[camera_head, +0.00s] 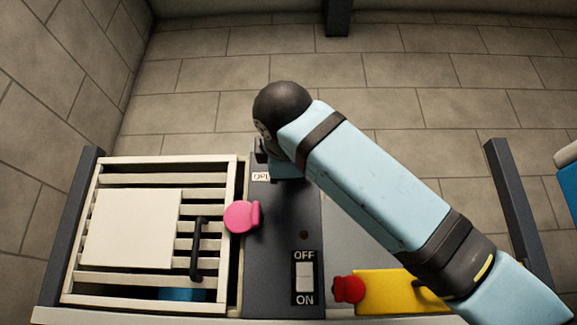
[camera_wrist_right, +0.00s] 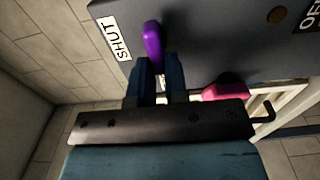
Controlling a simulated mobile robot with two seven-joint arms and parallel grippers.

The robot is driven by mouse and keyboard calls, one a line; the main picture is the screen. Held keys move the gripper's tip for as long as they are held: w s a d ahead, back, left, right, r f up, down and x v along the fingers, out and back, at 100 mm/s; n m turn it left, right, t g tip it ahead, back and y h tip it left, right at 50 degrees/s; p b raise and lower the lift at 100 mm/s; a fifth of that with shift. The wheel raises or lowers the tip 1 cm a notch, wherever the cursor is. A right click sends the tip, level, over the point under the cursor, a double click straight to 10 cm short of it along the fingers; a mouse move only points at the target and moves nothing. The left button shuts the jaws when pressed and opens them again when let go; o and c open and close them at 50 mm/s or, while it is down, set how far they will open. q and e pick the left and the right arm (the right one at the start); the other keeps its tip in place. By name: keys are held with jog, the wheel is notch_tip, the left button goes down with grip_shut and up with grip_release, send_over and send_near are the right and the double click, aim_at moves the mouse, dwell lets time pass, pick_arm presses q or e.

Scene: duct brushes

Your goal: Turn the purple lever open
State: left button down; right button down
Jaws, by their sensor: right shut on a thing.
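The purple lever (camera_wrist_right: 152,45) shows in the right wrist view, standing out from the dark panel (camera_wrist_right: 222,42) just right of a white SHUT label (camera_wrist_right: 117,40). My right gripper (camera_wrist_right: 160,66) is shut on the lever, with its two dark blue fingers at the lever's lower end. In the head view, my right arm reaches in from the right to the far end of the dark panel (camera_head: 280,230). Its wrist hides the lever and most of the gripper there. A partly covered label (camera_head: 261,176) starting with OP shows beside it. My left gripper is not in view.
A pink knob (camera_head: 242,217) sits by the slatted white grille (camera_head: 150,172), which has a black handle (camera_head: 196,250). An OFF/ON switch (camera_head: 304,278) is on the near panel.

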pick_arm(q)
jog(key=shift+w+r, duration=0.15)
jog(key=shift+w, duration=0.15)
